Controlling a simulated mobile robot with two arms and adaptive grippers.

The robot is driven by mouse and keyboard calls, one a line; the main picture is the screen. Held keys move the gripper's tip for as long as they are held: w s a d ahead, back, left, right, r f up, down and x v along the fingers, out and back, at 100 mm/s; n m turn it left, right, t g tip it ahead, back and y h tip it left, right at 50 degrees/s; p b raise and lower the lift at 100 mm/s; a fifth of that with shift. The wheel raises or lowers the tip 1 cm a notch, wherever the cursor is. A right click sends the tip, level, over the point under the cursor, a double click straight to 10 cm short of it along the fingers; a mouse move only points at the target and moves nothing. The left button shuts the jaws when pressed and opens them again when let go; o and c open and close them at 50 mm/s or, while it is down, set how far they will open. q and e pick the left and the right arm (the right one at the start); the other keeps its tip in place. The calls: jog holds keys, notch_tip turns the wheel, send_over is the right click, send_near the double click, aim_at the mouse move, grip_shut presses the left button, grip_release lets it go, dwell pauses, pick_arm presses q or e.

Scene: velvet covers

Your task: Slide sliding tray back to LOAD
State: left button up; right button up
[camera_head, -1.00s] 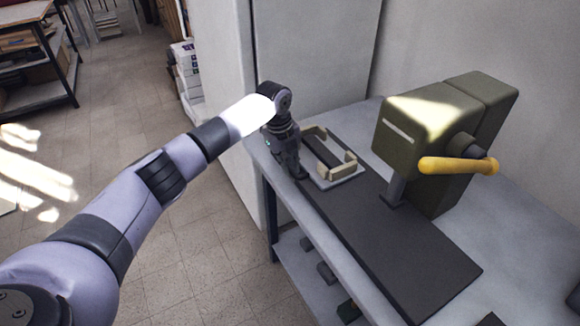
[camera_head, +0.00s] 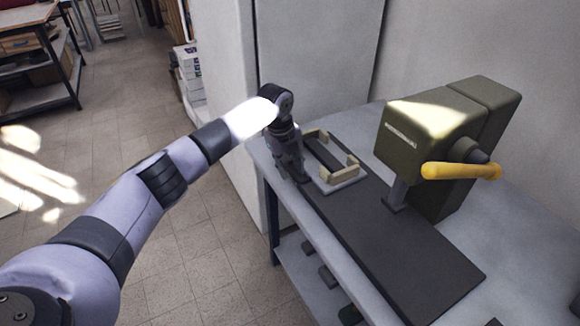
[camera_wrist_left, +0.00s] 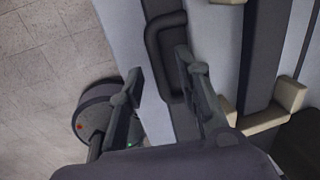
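The sliding tray (camera_head: 345,184) is a pale plate with cream blocks around a dark strip. It sits at the far end of a long dark track (camera_head: 405,255), clear of the olive press (camera_head: 428,135). My left gripper (camera_head: 299,178) is at the tray's left side, pointing down. In the left wrist view, a dark U-shaped handle (camera_wrist_left: 151,42) lies between the two spread fingers of my left gripper (camera_wrist_left: 160,70). The right finger is close to the handle; I cannot tell whether it touches. The cream blocks (camera_wrist_left: 268,120) are to the right. My right gripper is out of view.
A yellow lever (camera_head: 460,171) sticks out from the press. The grey bench (camera_head: 320,255) ends in a front edge beside my left arm. A pale cabinet (camera_head: 300,60) stands behind the tray. The floor to the left is open.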

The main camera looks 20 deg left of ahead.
pick_arm(q)
notch_tip(320, 180, up, 12)
jog(key=s+a, duration=0.1)
jog(key=shift+s+a, duration=0.15)
jog(key=shift+s, duration=0.25)
jog(key=shift+f, duration=0.2)
